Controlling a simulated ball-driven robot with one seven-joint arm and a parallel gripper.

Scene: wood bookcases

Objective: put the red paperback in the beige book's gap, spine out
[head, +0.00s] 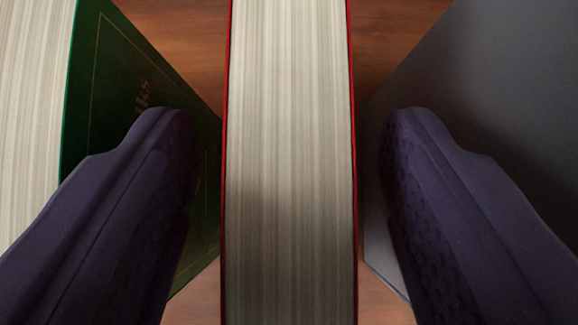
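The red paperback (290,150) stands upright in the middle of the head view. Its cream page edges face me, with thin red cover edges on both sides; its spine is not seen. My gripper (282,125) has its two dark purple fingers apart, one on each side of the red paperback. A gap shows between each finger and the covers, so the gripper is open and not touching the book. The beige book and its gap are not in view.
A green book (115,95) with gold lettering stands close on the left, behind the left finger. A dark grey flat surface (500,90), perhaps a book cover, stands on the right behind the right finger. Brown wood (185,35) shows in the narrow spaces between.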

